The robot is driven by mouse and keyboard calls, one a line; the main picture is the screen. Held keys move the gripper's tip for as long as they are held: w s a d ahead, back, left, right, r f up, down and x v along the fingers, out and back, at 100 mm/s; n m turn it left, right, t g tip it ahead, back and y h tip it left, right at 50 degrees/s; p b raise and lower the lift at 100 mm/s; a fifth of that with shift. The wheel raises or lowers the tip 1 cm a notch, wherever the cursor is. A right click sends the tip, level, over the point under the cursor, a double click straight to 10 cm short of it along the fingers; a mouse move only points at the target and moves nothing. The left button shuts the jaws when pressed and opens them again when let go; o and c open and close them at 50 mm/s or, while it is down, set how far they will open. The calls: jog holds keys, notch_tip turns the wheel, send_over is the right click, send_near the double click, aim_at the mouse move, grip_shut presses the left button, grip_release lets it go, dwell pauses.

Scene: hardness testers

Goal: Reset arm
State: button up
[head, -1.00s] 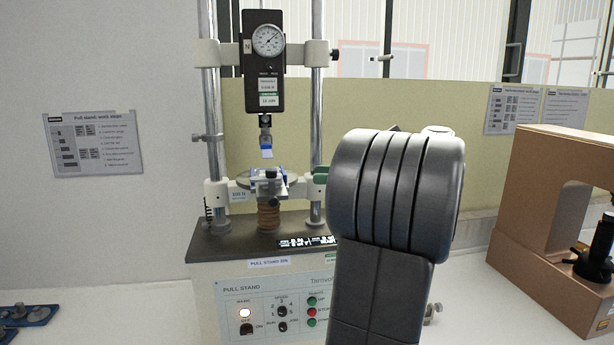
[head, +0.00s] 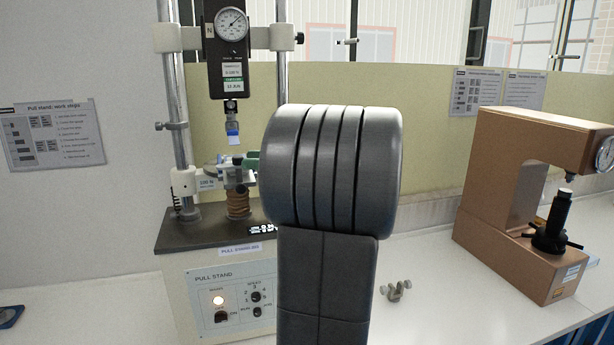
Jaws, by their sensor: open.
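My own dark grey arm (head: 330,200) stands upright in the middle of the head view. Its thick ribbed joint faces the camera. My gripper is not visible in this view; no fingertips show. The arm hides the right part of the pull stand (head: 205,225), including part of its control panel.
The pull stand carries a round dial gauge (head: 231,24). A brown hardness tester (head: 490,190) stands at the right. A small metal clamp piece (head: 396,290) lies on the white bench (head: 425,315) between them. A work-steps sheet (head: 54,133) hangs at the left.

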aim_at(231, 164)
jog(key=a, duration=0.6)
jog(key=shift+p, duration=0.3)
jog(key=shift+d, duration=0.1)
